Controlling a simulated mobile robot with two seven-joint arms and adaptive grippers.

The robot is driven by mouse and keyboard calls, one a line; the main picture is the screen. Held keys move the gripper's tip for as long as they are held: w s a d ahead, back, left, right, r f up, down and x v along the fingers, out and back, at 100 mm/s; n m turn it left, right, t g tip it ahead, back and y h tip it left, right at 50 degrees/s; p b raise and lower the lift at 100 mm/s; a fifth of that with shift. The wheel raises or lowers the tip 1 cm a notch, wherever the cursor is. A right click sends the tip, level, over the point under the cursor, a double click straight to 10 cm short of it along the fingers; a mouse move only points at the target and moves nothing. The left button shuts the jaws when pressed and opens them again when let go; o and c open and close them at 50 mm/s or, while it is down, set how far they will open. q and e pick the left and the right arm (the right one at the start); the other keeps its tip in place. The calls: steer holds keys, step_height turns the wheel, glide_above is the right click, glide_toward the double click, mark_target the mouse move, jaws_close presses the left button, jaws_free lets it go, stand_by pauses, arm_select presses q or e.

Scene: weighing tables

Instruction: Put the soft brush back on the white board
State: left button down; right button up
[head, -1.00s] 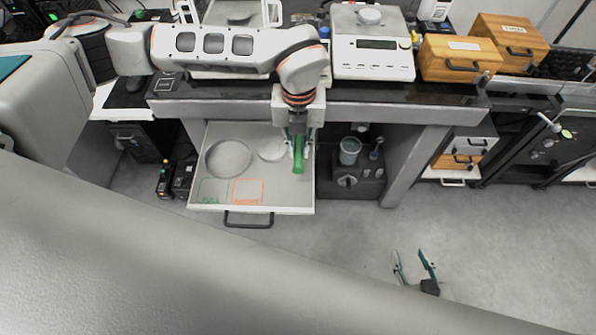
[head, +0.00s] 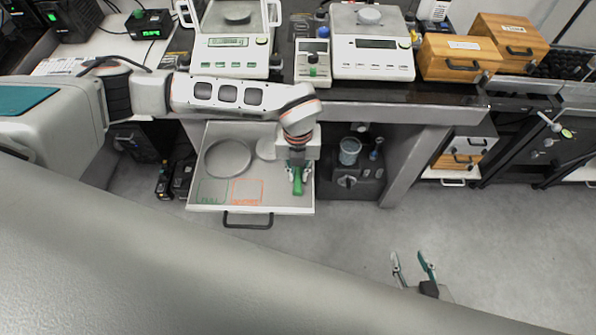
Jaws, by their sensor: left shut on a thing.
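The soft brush, of which I see a green part (head: 298,186), is held by my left gripper (head: 298,176) over the right side of the white board (head: 268,208). The rest of the brush is hidden by the gripper. I cannot tell whether the brush touches the board. The board is pulled out below the bench, with a dark handle at its front. It carries round shapes and a green and an orange outlined square. My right gripper (head: 412,268) is open and empty over the floor at lower right.
Above the board is the dark bench edge (head: 400,112) with a white balance (head: 372,55), another balance (head: 230,55) and a small device (head: 312,62). A dark unit with a glass jar (head: 349,150) stands right of the board. The floor at right is clear.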

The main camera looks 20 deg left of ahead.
mark_target(298, 176)
arm_select(q)
steer(key=shift+f, duration=0.1)
steer(key=c, duration=2)
jaws_free()
steer(key=shift+r, duration=0.45)
step_height(298, 176, up, 11)
steer(key=shift+s+r, duration=0.1)
steer(key=shift+r, duration=0.1)
steer(key=shift+s, duration=0.1)
